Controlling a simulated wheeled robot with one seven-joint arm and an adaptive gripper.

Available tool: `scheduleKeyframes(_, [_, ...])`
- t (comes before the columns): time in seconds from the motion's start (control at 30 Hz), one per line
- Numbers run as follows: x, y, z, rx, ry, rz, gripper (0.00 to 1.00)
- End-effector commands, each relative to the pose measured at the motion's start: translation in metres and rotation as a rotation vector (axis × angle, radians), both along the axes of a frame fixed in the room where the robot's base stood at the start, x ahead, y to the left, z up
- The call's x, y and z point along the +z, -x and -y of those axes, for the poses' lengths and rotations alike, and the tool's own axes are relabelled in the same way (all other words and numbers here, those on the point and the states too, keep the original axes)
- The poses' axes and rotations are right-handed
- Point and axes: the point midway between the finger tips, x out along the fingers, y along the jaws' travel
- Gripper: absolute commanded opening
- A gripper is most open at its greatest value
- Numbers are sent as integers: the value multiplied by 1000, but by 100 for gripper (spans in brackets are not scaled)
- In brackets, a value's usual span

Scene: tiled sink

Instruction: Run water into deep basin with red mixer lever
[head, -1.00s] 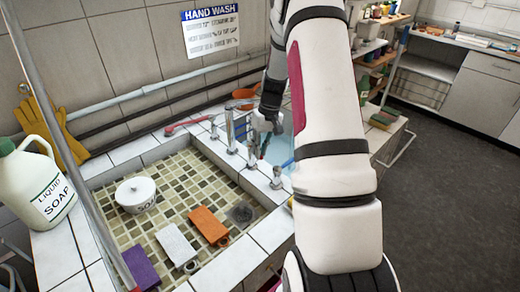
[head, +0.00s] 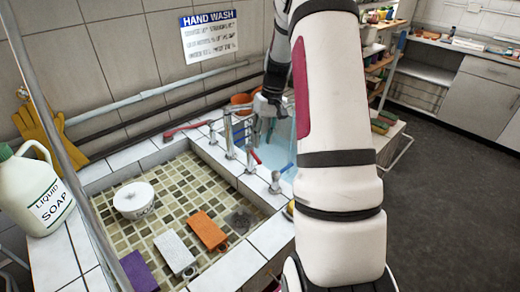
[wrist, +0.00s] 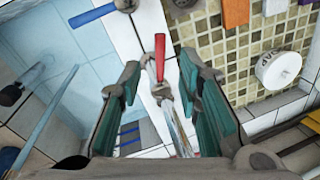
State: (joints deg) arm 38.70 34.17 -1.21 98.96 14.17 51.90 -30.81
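The red mixer lever (head: 257,157) stands on the tiled ledge between the two basins. In the wrist view the red lever (wrist: 160,55) lies between my fingertips, apart from both. A blue lever (head: 286,167) is beside it, and also shows in the wrist view (wrist: 92,14). My gripper (wrist: 158,78) is open and empty, its teal pads wide apart; in the head view my gripper (head: 266,108) is above the taps, partly hidden by my arm. The deep blue basin (wrist: 95,42) is at left in the wrist view. A thin pale streak crosses it; I cannot tell whether it is water.
The shallow tiled basin (head: 185,182) holds a white pot (head: 134,199), white block (head: 174,251), orange block (head: 207,230) and purple block (head: 139,272). A soap jug (head: 38,190) stands at left. Metal tap posts (head: 229,133) rise near my gripper.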

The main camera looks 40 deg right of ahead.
Motion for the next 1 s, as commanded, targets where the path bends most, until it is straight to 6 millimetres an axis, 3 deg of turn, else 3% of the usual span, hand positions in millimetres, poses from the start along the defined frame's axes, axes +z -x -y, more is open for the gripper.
scheduleKeyframes(0.1, [23, 1, 5, -2, 2, 2, 32])
scheduleKeyframes(0.33, [47, 3, 9, -1, -1, 0, 32])
scheduleKeyframes(1.0, [50, 3, 9, -1, -1, -1, 32])
